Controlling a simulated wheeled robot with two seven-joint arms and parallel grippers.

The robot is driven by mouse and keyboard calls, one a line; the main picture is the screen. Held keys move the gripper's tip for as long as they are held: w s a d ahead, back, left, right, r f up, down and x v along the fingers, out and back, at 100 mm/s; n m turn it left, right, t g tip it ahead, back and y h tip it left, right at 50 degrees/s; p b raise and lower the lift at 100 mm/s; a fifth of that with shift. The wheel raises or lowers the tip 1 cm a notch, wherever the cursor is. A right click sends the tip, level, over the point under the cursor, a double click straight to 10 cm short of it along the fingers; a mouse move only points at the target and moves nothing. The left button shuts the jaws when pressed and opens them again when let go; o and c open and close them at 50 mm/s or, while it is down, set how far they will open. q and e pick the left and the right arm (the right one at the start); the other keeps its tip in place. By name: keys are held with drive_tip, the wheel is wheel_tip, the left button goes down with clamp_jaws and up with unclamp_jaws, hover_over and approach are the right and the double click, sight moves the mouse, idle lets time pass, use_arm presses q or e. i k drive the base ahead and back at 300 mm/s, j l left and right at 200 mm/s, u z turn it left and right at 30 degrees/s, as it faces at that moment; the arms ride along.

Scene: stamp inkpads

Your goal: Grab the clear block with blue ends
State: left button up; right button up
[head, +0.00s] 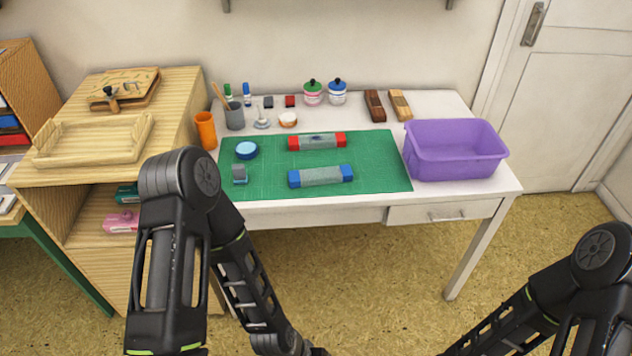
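The clear block with blue ends (320,176) lies on the front part of the green mat (372,165). A similar clear block with red ends (316,141) lies behind it on the same mat, apart from it. My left arm comes in at the lower left and folds down in front of the table. My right arm shows at the lower right corner. Neither gripper can be made out; both arms run down toward the bottom edge, away from the blocks.
A purple bin (455,152) stands at the table's right. A blue round tin (246,150) and a small grey piece (239,174) are on the mat's left. An orange cup (205,130), a grey cup (235,115), jars and wooden blocks line the back. The mat around the blue-ended block is clear.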

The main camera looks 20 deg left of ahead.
sight(309, 176)
drive_tip(key=j+z, duration=0.1)
drive_tip(key=z, duration=0.9)
drive_tip(key=k+j+z, duration=0.1)
drive_tip(key=j+z, duration=0.2)
drive_tip(key=k+j+z, duration=0.1)
drive_tip(key=j+z, duration=0.15)
drive_tip(key=j, duration=0.15)
drive_tip(key=k+j+z, duration=0.15)
drive_tip(key=j+z, duration=0.15)
drive_tip(key=k+j+z, duration=0.25)
drive_tip(key=k+j, duration=0.2)
drive_tip(key=j, duration=0.2)
drive_tip(key=k+j+z, duration=0.1)
drive_tip(key=k+j, duration=0.15)
drive_tip(key=j, duration=0.1)
